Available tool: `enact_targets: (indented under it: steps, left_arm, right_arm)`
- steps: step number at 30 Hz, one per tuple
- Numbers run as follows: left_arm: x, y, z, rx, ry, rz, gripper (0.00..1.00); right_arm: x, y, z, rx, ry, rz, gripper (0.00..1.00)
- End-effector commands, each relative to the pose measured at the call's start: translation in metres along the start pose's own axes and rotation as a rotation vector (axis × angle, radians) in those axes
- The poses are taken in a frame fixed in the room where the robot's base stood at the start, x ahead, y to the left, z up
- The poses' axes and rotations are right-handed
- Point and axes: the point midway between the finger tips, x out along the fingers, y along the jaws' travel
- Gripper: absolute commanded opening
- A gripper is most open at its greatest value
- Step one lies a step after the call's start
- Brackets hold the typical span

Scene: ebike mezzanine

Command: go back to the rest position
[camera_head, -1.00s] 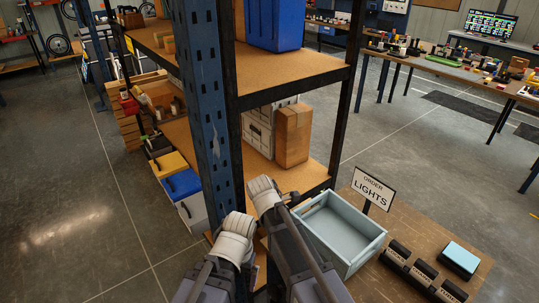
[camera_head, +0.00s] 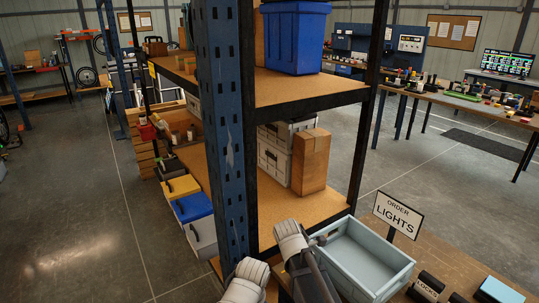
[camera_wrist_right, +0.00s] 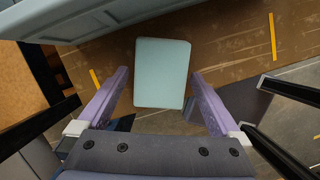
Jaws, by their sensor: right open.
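My right gripper (camera_wrist_right: 160,74) shows in the right wrist view. Its two purple fingers are spread wide and nothing is held between them. A pale blue-topped block (camera_wrist_right: 162,72) lies on the brown surface beyond the fingers and appears between them in the picture. My left gripper is not in view. In the head view both of my arms come in at the bottom centre, in front of the shelf post, and neither gripper's fingers show.
A blue-grey open bin (camera_head: 358,262) stands on the bench beside the "ORDER LIGHTS" sign (camera_head: 398,214). It looks empty. A blue shelf post (camera_head: 222,140) rises close to my arms. Shelves hold a cardboard box (camera_head: 310,162) and a blue tub (camera_head: 295,38). Floor at left is clear.

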Motion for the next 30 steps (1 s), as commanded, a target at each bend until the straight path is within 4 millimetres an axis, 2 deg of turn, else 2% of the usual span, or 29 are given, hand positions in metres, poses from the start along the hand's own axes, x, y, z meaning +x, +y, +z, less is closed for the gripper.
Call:
enact_targets:
  steps: [1,3,17,23,30]
  left_arm:
    - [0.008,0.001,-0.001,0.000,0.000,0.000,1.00]
    - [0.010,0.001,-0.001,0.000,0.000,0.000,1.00]
    - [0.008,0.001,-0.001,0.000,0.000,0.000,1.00]
    - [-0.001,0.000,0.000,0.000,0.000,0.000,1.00]
    - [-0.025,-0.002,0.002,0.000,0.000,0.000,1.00]
  right_arm:
    - [0.008,0.000,-0.001,0.000,0.000,0.000,1.00]
    - [0.011,0.000,-0.001,0.000,0.000,0.000,1.00]
    - [0.009,0.000,0.000,0.000,0.000,0.000,1.00]
    - [-0.001,0.000,0.001,-0.001,0.000,0.000,1.00]
    - [-0.026,0.000,0.002,-0.001,0.000,0.001,1.00]
